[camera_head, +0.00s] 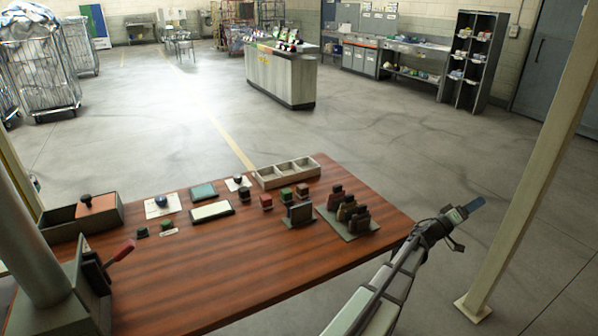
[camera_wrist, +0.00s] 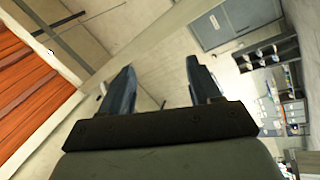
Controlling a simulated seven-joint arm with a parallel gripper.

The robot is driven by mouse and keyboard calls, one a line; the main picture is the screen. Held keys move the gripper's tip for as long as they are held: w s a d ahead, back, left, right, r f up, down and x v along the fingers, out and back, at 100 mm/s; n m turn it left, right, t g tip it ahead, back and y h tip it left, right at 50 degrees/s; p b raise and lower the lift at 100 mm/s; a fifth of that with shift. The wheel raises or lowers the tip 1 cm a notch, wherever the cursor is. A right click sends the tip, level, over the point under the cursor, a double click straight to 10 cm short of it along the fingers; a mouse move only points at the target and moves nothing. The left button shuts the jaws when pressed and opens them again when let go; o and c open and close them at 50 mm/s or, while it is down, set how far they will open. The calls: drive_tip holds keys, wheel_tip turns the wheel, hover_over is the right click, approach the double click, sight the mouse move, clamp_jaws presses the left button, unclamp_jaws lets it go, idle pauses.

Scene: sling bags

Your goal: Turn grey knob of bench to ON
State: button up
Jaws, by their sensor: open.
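The bench (camera_head: 250,265) has a reddish wooden top and fills the lower middle of the head view. It also shows at the left edge of the wrist view (camera_wrist: 25,85). I cannot make out a grey knob with certainty in either view. A small dark and pale spot shows by the bench edge in the wrist view, too small to identify. My gripper (camera_head: 472,206) is past the bench's right edge, above the floor and apart from the bench. In the wrist view its two fingers (camera_wrist: 160,68) are spread with nothing between them.
Stamps on a grey rack (camera_head: 348,222), a divided tray (camera_head: 287,172) and ink pads crowd the bench's far side. A press with a red handle (camera_head: 119,253) stands at left. A pale post (camera_head: 528,160) rises right of my gripper. The bench's front middle is clear.

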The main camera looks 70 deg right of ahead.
drive_tip(key=w+d+r+t+h, duration=0.1)
drive_tip(key=w+d+r, duration=0.2)
drive_tip(key=d+r, duration=0.5)
drive_tip(key=w+d+r+t+h, duration=0.1)
drive_tip(key=w+d+r, duration=0.2)
drive_tip(key=r, duration=0.9)
drive_tip(key=w+d+r+t+h, duration=0.1)
drive_tip(key=w+d+r, duration=0.4)
drive_tip(key=r, duration=0.5)
drive_tip(key=w+d+r+t+h, duration=0.1)
drive_tip(key=w+d+r, duration=0.5)
drive_tip(key=w+r, duration=0.65)
drive_tip(key=w+d+f+n+t+y, duration=0.1)
drive_tip(key=w+f+n+y, duration=0.1)
drive_tip(key=w+f, duration=0.35)
drive_tip(key=w+d+f+n+t+y, duration=0.1)
drive_tip(key=w+f, duration=0.1)
drive_tip(key=w, duration=0.7)
drive_tip(key=n+t+y, duration=0.8)
drive_tip(key=n+y, duration=0.4)
drive_tip(key=n, duration=0.8)
approach(237, 176)
drive_tip(key=x, duration=0.8)
drive_tip(key=shift+s+f, duration=0.1)
drive_tip(key=shift+f, duration=0.3)
